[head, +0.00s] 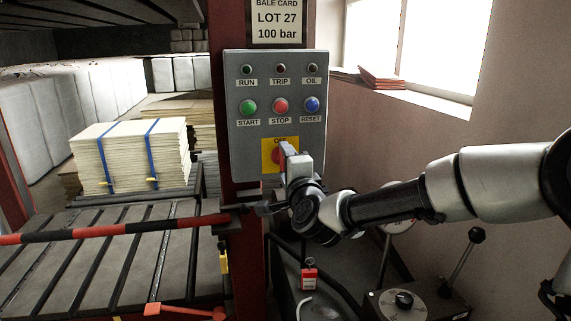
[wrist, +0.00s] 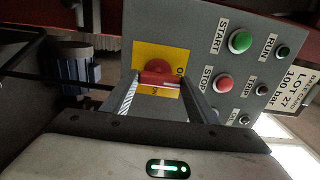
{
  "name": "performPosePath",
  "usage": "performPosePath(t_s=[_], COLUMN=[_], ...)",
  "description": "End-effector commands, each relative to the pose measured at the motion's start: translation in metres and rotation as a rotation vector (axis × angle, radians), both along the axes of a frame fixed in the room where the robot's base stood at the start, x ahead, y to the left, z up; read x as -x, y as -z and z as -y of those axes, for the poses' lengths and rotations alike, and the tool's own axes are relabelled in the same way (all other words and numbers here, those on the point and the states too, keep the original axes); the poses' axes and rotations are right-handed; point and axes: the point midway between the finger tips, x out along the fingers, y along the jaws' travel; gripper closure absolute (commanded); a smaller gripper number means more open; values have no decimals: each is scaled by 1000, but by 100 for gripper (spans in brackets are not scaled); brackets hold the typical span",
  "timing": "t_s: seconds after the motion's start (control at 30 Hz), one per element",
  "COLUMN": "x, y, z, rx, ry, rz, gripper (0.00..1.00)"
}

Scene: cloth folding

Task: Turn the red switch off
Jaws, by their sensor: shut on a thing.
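The red switch (head: 277,154) is a rotary knob on a yellow plate low on the grey control panel (head: 240,130). In the head view the plate reads "OFF" at its top, and my gripper (head: 285,157) covers much of the knob. In the wrist view the red switch (wrist: 158,70) shows its bar handle between my two fingers, with the yellow plate behind. My gripper (wrist: 158,84) is shut on this handle. The lettering beside the handle is partly hidden. I cannot tell exactly which mark the handle points to.
Green START (head: 248,107), red STOP (head: 280,106) and blue RESET (head: 311,104) buttons sit just above the switch. A red-and-black striped bar (head: 120,228) runs in from the left below the panel. A lever (head: 462,258) stands at lower right.

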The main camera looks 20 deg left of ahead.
Motion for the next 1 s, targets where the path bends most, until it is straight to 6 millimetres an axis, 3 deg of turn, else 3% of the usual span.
performPosePath(t_s=[0.03, 0.07, 0.17, 0.57, 0.77, 1.0], x=[1, 1, 1, 7, 39, 91], y=[0, 0, 0, -1, -2, -4], z=[-1, -1, -1, 5, 25, 57], rx=[3, 3, 3, 2, 6, 8], ry=[-2, -2, -2, -1, 1, 1], rz=[3, 3, 2, 0, 2, 4], gripper=[69, 42, 28, 28, 28, 28])
